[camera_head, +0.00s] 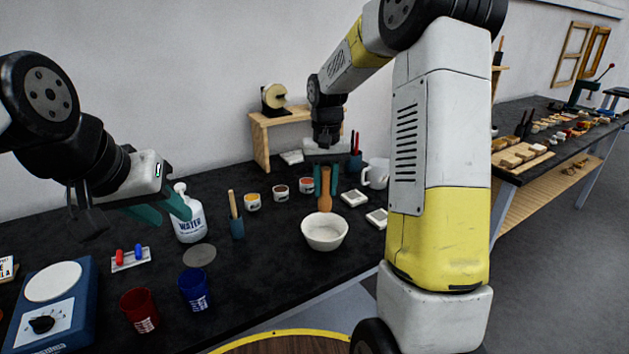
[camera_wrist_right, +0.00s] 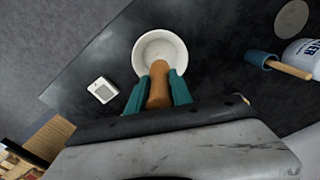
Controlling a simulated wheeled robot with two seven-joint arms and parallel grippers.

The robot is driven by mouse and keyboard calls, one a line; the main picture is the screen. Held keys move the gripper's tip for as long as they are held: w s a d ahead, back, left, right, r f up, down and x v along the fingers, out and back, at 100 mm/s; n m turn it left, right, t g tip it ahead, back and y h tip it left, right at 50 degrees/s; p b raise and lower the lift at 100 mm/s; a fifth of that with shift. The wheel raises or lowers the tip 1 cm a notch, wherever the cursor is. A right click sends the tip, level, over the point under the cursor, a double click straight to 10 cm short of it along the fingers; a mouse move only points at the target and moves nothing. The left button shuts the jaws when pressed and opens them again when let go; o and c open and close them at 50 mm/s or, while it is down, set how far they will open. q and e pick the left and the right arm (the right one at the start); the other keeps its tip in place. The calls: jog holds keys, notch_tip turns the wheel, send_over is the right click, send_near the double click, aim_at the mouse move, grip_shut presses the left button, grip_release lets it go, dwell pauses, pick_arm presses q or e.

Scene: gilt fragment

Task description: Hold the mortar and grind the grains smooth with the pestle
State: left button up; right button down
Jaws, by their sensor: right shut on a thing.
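The white mortar (camera_head: 325,233) is a round bowl on the black table, with pale contents inside; it also shows in the right wrist view (camera_wrist_right: 143,50). My right gripper (camera_head: 325,190) is shut on the wooden pestle (camera_head: 326,198), with a teal finger on each side. The pestle points down at the back part of the mortar's opening; in the right wrist view the pestle (camera_wrist_right: 158,88) overlaps the near rim. I cannot tell whether it touches the bowl. My left gripper (camera_head: 163,212) is empty, fingers apart, in front of the water bottle (camera_head: 190,222), away from the mortar.
Red (camera_head: 139,311) and blue (camera_head: 195,290) cups and a scale (camera_head: 53,300) are at front left. The table before the mortar is clear.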

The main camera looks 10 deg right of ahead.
jog(key=shift+f, duration=3.85)
pick_arm(q)
jog(key=shift+w+d+m, duration=0.1)
jog(key=shift+w+m, duration=0.1)
jog(key=shift+m, duration=0.2)
jog(key=shift+c, duration=0.5)
jog(key=n+y, duration=0.2)
jog(key=n, duration=2.8)
send_over(343, 235)
jog(key=s, duration=0.5)
notch_tip(343, 235, down, 17)
jog(key=shift+g, duration=0.3)
jog(key=x, duration=1.1)
jog(key=shift+w+f, duration=0.1)
jog(key=shift+w, duration=0.15)
